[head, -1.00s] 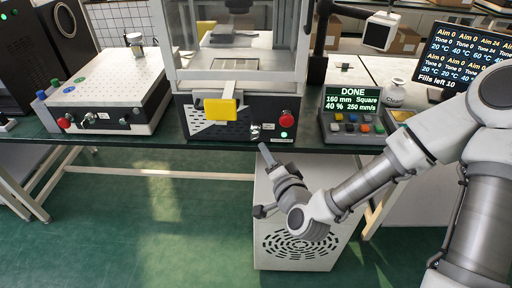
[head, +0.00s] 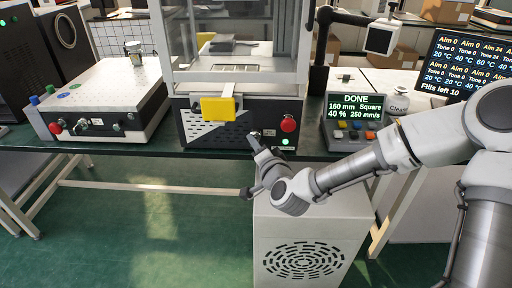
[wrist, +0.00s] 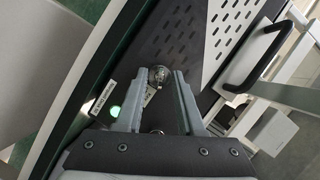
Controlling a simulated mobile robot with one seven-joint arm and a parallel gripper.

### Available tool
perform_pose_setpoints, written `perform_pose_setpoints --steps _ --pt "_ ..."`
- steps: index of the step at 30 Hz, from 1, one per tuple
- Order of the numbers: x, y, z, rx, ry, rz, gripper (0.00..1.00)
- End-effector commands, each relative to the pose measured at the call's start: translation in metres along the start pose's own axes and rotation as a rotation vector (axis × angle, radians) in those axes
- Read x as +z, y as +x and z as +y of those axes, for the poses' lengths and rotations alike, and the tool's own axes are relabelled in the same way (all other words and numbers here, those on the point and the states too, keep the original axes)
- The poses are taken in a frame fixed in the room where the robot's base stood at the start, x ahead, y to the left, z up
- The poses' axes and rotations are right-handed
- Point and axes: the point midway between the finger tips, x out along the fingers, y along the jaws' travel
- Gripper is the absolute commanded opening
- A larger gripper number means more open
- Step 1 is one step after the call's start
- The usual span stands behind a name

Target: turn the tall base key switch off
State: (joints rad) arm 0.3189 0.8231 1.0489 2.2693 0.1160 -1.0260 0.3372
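The tall base is the black front panel (head: 215,130) of the glass-sided machine in the head view. Its key switch (wrist: 157,74) shows in the wrist view as a round metal lock, with a small pale tag-like piece below it. My gripper (wrist: 160,76) is open, with one fingertip on each side of the switch and a visible gap between them. I cannot tell whether the fingers touch the key. In the head view my gripper (head: 254,138) is at the panel and largely hides the switch. A green light (wrist: 115,111) glows beside the switch.
A control box (head: 355,119) reading DONE stands at the right. A lower white-topped machine (head: 105,95) stands at the left. A vented white cabinet (head: 310,240) is below.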

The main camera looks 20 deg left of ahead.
Motion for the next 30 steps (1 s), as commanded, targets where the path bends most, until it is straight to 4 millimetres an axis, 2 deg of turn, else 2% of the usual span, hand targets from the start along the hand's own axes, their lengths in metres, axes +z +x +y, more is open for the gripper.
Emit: perform_pose_setpoints --steps 9,15,30 --pt "0.0 0.0022 -0.0002 0.0 0.0 0.0 0.36" --pt "0.0001 0.0021 -0.0002 0.0 0.0 0.0 0.0" --pt "0.0003 0.0018 -0.0015 0.006 -0.019 -0.001 0.0"
